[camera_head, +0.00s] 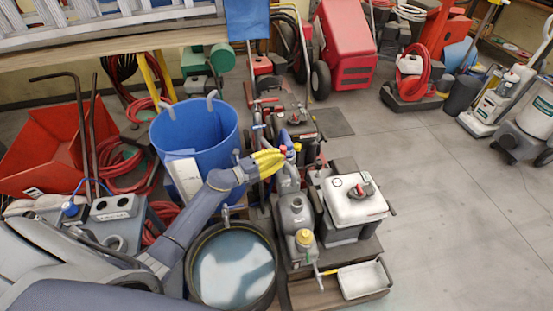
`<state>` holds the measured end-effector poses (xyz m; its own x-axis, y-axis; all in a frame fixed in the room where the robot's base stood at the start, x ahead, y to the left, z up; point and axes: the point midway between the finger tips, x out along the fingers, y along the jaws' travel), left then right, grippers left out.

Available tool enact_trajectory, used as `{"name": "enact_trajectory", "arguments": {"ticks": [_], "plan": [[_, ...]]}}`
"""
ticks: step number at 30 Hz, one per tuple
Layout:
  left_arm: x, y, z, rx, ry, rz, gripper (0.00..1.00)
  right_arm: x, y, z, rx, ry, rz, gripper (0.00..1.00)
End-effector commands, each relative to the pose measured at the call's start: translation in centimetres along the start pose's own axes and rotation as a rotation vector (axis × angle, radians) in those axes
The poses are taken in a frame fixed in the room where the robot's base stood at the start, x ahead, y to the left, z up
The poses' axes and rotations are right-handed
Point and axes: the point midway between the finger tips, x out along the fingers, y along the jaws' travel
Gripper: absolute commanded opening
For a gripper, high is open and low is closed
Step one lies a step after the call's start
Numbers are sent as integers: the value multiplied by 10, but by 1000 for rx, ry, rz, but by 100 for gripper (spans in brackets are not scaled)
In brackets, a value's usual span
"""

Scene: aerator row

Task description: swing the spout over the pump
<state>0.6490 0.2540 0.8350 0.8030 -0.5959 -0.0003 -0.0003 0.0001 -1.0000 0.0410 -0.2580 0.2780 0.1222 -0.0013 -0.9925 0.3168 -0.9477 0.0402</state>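My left arm reaches in from the lower left, and my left gripper (268,162), with yellow fingers, is at the middle of the picture. It is close beside the upper end of a grey machine (297,212) with red and blue caps (284,149). I cannot tell whether the fingers touch it or how far they are closed. The grey machine has a rounded body and a yellowish cap (304,238), and may be the pump. I cannot clearly make out the spout; the gripper hides part of that area. My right gripper is not in view.
A blue bin (194,130) stands behind my forearm, and a round tub (234,268) stands below it. A white-topped unit (354,198) and a white tray (363,279) are to the right. A red machine (346,45) is behind. The floor (450,210) at right is clear.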

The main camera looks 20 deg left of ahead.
Motion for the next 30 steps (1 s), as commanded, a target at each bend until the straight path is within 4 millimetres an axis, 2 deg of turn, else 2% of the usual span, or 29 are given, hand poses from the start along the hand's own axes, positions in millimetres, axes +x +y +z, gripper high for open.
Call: {"name": "enact_trajectory", "arguments": {"ticks": [8, 17, 30], "plan": [[3, 0, 0, 0, 0, -1, 0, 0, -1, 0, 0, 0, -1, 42], [30, 0, 0, 0, 0, 1, 0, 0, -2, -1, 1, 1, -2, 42], [24, 0, -2, 0, 3, 1, 0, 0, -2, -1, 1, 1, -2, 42]]}}
